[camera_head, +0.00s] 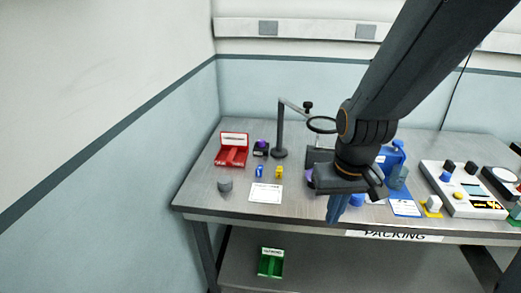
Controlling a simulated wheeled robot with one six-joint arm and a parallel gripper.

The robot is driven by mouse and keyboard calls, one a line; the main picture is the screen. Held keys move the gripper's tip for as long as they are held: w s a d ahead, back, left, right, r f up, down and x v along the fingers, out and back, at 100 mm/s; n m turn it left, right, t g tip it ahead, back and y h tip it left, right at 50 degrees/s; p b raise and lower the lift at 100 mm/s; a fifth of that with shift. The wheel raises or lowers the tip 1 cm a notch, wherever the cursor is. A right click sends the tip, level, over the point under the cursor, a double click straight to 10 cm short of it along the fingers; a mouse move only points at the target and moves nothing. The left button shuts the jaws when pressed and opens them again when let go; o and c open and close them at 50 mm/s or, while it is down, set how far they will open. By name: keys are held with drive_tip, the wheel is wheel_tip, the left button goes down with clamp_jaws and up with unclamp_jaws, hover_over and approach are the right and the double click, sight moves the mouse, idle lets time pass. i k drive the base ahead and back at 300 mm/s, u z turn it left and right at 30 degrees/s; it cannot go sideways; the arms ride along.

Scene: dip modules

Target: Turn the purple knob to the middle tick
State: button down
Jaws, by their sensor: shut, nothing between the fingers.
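A small dark block with a purple top (261,144) stands at the back left of the table, next to the red tray. A second purple patch (309,175) shows at the left edge of my gripper, mostly hidden behind it. I cannot tell which of the two is the knob, and no ticks can be made out at this size. My gripper (336,211) points down over the table's front edge, with its fingers shut and empty. It is well to the right of the dark block; its distance from the second purple patch is unclear.
A red tray (232,157), a stand with a ring (279,140), a grey cylinder (225,185), a white sheet (265,193) and small blue and yellow pieces lie left. A blue container (391,157) and white control panel (463,190) stand right. A green bin (270,263) is below.

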sight(262, 143)
drive_tip(key=u, duration=0.65)
drive_tip(key=i, duration=0.65)
drive_tip(key=z, duration=0.4)
